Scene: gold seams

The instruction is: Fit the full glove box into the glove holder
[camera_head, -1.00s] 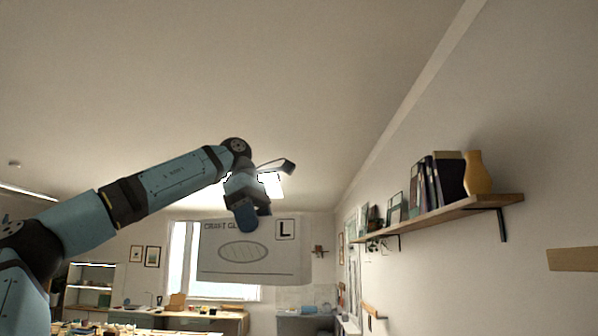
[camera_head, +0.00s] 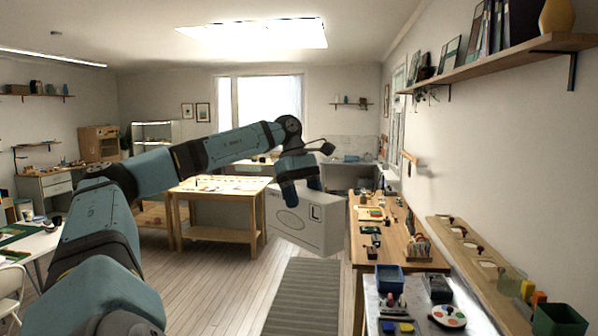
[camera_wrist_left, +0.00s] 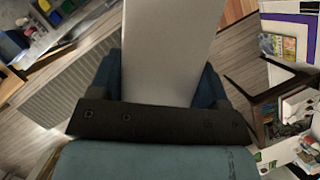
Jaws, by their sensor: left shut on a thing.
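A large white glove box (camera_head: 312,233) with an oval opening outline and a black letter L hangs from my left gripper (camera_head: 301,190), held in the air above the floor. In the left wrist view the box (camera_wrist_left: 165,50) shows as a plain pale face between the two blue fingers of my left gripper (camera_wrist_left: 160,85), which are shut on it. I cannot make out the glove holder for certain in either view. My right gripper is not in view.
A wooden workbench (camera_head: 388,252) with tools runs along the right wall, with a metal-topped table holding a blue bin (camera_head: 390,277) nearer. A wooden table (camera_head: 222,190) stands behind the box. A grey striped mat (camera_head: 303,290) lies on open floor.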

